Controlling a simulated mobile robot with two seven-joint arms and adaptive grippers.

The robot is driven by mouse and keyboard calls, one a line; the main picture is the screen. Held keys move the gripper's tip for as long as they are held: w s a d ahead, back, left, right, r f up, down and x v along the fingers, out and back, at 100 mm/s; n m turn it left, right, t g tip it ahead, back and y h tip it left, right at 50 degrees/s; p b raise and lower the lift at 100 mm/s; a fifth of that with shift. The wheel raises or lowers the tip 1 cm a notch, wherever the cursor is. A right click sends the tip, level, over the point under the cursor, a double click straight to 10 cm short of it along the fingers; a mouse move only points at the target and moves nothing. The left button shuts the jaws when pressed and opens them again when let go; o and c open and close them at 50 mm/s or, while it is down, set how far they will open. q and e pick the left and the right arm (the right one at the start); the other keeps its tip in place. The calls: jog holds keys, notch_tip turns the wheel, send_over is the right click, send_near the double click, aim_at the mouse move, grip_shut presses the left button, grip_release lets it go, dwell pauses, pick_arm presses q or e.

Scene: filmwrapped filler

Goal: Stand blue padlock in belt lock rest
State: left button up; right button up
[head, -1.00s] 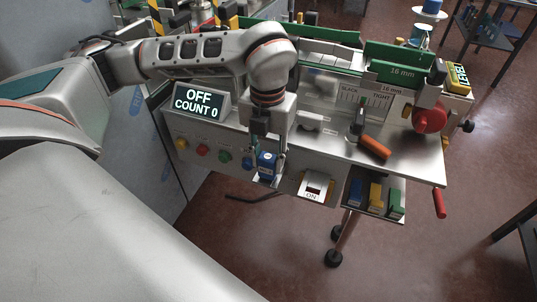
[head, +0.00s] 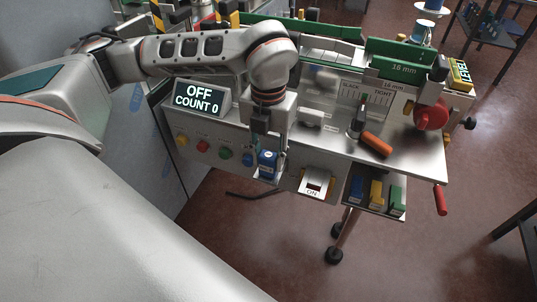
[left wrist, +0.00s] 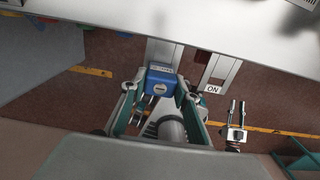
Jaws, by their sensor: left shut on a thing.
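The blue padlock (head: 267,163) is held in front of the console's front panel, left of the flap marked ON. My left gripper (head: 268,152) points down and is shut on the padlock. In the left wrist view the padlock (left wrist: 161,81) sits between the fingertips of my left gripper (left wrist: 157,96), its blue face with a round keyhole showing. A pale plate (left wrist: 163,53) on the panel is right behind the padlock. It may be the belt lock rest. Whether the padlock touches it I cannot tell. My right gripper is not in view.
The display (head: 199,97) reads OFF, COUNT 0. Coloured buttons (head: 203,146) line the panel to the left. The ON frame (head: 316,184) is close on the right. An orange handle (head: 376,144) lies on the console top. A tray (head: 378,207) holds blue, yellow and green blocks.

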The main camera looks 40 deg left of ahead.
pick_arm(q)
jog(key=shift+f, duration=0.1)
dwell(0.3)
jog(key=o, duration=1.3)
notch_tip(320, 180, up, 12)
